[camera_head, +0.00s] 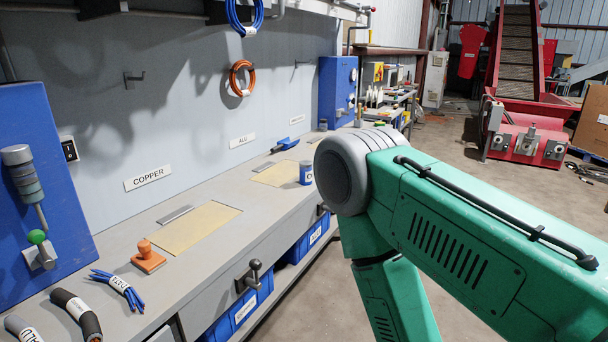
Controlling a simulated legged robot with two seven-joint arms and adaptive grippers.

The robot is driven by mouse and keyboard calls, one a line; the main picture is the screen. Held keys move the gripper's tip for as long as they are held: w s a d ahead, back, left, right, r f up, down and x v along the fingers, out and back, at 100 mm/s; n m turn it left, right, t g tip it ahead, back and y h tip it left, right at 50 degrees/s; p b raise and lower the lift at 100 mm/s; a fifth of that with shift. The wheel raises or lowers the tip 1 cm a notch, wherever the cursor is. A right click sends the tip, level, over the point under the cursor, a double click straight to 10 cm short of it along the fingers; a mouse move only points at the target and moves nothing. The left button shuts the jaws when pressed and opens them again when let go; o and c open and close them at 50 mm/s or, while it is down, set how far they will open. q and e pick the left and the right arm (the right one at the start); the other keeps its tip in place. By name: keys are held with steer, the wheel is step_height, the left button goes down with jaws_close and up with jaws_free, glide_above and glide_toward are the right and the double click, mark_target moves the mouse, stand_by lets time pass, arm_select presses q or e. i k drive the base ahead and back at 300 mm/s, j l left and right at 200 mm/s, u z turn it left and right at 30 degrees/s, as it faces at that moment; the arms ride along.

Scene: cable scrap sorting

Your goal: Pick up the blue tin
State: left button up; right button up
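The blue tin (305,173) stands upright on the grey workbench (265,212), near its front edge. It is at the right end of the farther yellow pad (273,174), just left of the round grey joint of my green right arm. Part of a pale label shows on the tin's right side. Neither of my grippers is in view. My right arm fills the right side, and its lower link runs out of the bottom of the picture. My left arm does not show.
An orange-handled block (147,258), a blue wire bundle (119,289) and thick dark cable pieces (77,313) lie on the near bench. A blue scoop (286,144) lies behind the tin. Blue bins (243,310) sit under the bench. A lever (252,275) sticks out from its front.

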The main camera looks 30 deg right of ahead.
mark_target(305, 166)
steer(key=i+l, duration=0.2)
steer(key=l, duration=0.15)
steer(key=i+l, duration=0.15)
steer(key=l, duration=0.2)
steer(key=i+l, duration=0.2)
steer(key=l, duration=0.15)
steer(key=i+l, duration=0.2)
steer(key=l, duration=0.15)
